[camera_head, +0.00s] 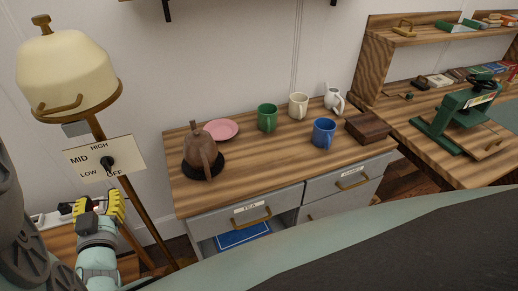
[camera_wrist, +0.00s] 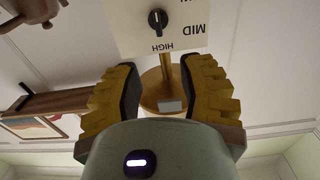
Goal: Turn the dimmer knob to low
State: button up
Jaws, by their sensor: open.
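The dimmer knob (camera_head: 107,163) is small and black, on a cream plate (camera_head: 130,150) marked HIGH, MID, LOW and OFF, fixed to the lamp's stand. The knob also shows at the top of the wrist view (camera_wrist: 157,20), where the plate appears upside down. A white mark shows on the knob, but I cannot tell for certain which setting it points to. My gripper (camera_head: 98,203) is open and empty, below the plate in the head view. In the wrist view its yellow fingers (camera_wrist: 160,78) are spread, with the knob beyond their tips, apart from them.
The lamp's cream shade (camera_head: 65,72) is above the plate. A wooden cabinet top (camera_head: 250,165) to the right holds mugs, a pink plate (camera_head: 221,129), a brown pot (camera_head: 199,150) and a wooden box (camera_head: 367,127). Its TEA drawer (camera_head: 245,209) stands open.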

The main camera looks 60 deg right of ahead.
aim_at(104, 166)
jog(key=p+x, duration=0.1)
jog(key=x, duration=1.1)
jog(key=shift+w+d, duration=0.15)
jog(key=shift+o, duration=0.5)
grip_shut()
